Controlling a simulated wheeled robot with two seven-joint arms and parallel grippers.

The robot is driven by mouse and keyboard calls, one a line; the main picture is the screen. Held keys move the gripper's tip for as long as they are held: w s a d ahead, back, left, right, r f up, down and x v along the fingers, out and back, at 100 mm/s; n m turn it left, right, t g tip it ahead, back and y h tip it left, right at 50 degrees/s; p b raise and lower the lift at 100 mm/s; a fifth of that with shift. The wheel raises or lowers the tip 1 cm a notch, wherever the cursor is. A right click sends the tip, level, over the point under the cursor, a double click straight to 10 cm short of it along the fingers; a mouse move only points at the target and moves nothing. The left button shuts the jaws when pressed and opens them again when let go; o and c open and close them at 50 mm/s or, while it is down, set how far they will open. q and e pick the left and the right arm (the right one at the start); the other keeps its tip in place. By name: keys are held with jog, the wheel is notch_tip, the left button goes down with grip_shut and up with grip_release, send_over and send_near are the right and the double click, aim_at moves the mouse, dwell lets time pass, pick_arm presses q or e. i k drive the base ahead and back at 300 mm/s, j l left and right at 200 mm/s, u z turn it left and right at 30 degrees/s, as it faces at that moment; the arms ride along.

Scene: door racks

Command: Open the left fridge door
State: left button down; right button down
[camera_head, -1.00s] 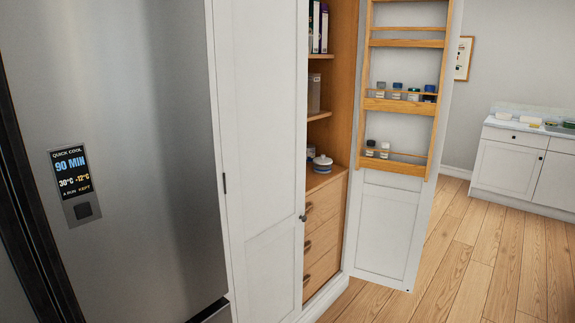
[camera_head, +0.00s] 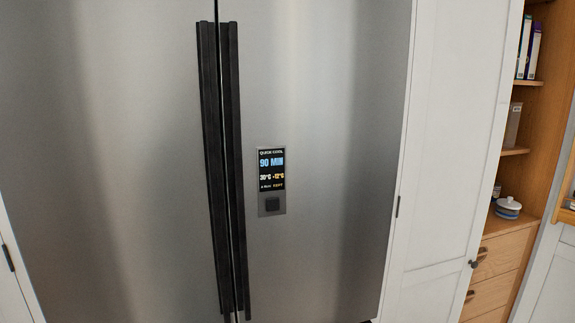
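The left fridge door (camera_head: 110,150) is a shut, brushed-steel panel filling the left part of the head view. Its long black vertical handle (camera_head: 212,170) runs along its right edge. The right fridge door (camera_head: 335,120) is also shut. Its black handle (camera_head: 235,170) stands close beside the left one, with a narrow gap between the doors. A small display panel (camera_head: 271,181) sits on the right door. Neither of my grippers shows in the view.
A white cupboard door (camera_head: 450,150) stands right of the fridge. Further right is an open wooden larder (camera_head: 537,140) with shelves, a lidded pot (camera_head: 508,208) and drawers (camera_head: 495,260). A white panel edge (camera_head: 12,270) is at the lower left.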

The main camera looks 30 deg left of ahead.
aim_at(113, 187)
jog(key=u, duration=2)
